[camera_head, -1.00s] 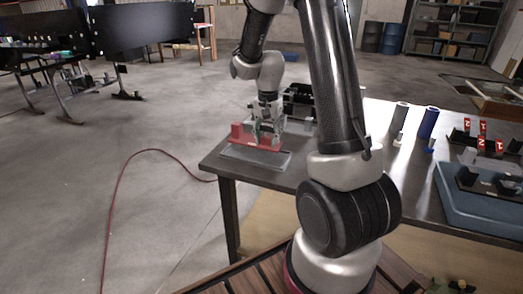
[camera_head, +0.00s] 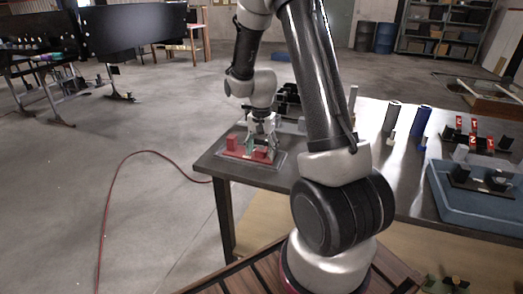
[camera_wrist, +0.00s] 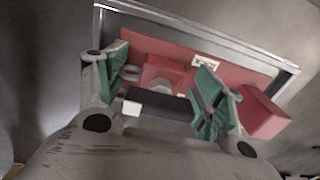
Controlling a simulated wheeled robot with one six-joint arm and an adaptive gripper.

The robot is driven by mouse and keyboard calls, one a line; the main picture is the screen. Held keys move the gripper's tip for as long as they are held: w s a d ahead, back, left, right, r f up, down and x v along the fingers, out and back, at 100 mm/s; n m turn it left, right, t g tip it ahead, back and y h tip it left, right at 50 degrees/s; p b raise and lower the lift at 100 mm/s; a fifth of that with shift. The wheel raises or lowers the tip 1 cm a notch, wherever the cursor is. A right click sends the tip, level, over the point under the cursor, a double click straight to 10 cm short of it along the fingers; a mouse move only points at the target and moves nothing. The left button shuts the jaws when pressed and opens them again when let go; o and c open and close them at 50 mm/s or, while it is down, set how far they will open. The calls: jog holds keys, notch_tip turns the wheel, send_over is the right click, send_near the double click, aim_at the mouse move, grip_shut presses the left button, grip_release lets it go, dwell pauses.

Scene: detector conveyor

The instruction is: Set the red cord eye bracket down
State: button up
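The red cord eye bracket (camera_head: 238,153) lies on a flat grey tray (camera_head: 281,163) at the near left corner of the table. It has a long base with raised red blocks; a small pale label shows on it in the wrist view (camera_wrist: 225,68). My gripper (camera_head: 261,139) is right above the bracket, pointing down. In the wrist view my gripper (camera_wrist: 162,88) has its green-padded fingers spread apart, with gaps between the pads and the red block behind them. It looks open and holds nothing. The fingers hide part of the bracket.
The dark table (camera_head: 215,165) runs to the right. Black parts (camera_head: 288,98) stand behind my gripper. Dark and blue cylinders (camera_head: 421,121), a blue bin (camera_head: 447,204) and red-tagged items (camera_head: 473,130) stand at the right. A red hose (camera_head: 120,180) lies on the floor.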

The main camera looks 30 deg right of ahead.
notch_tip(320, 180, up, 12)
jog(key=shift+r, duration=0.15)
jog(key=s+a+r+n+t, duration=0.1)
jog(key=s+a+r+n, duration=0.15)
jog(key=s+r, duration=0.3)
jog(key=s+a+r+n+t, duration=0.1)
jog(key=s+r+n, duration=0.2)
jog(key=s+r, duration=0.3)
jog(key=s+a+n+t, duration=0.1)
jog(key=s+n, duration=0.4)
jog(key=s, duration=0.7)
jog(key=shift+a+r+t, duration=0.25)
jog(key=shift+a+t, duration=0.05)
jog(key=shift+t, duration=0.3)
jog(key=shift+s, duration=0.1)
